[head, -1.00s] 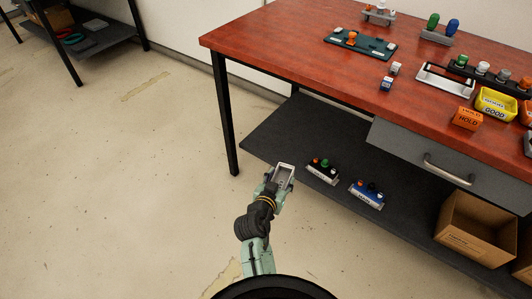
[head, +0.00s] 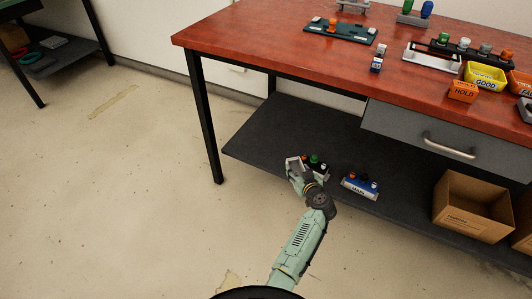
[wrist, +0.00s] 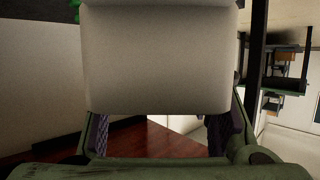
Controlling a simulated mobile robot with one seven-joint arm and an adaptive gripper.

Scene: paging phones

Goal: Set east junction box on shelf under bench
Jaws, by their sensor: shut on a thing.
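My gripper (head: 303,179) is at the front edge of the dark shelf (head: 285,132) under the red-topped bench (head: 285,45). It is shut on a pale grey box (head: 293,166), seemingly the junction box; no label on it can be read. In the wrist view the box (wrist: 158,60) fills the upper middle between the two fingers (wrist: 160,125). In the head view the box appears beside the left end of a black unit with coloured knobs (head: 317,163). My gripper partly hides that unit, and I cannot tell whether the box touches the shelf.
A cardboard box (head: 465,222) stands further right, below the drawer (head: 425,135). A black bench leg (head: 207,120) stands at the left. The shelf behind and left of my gripper is bare.

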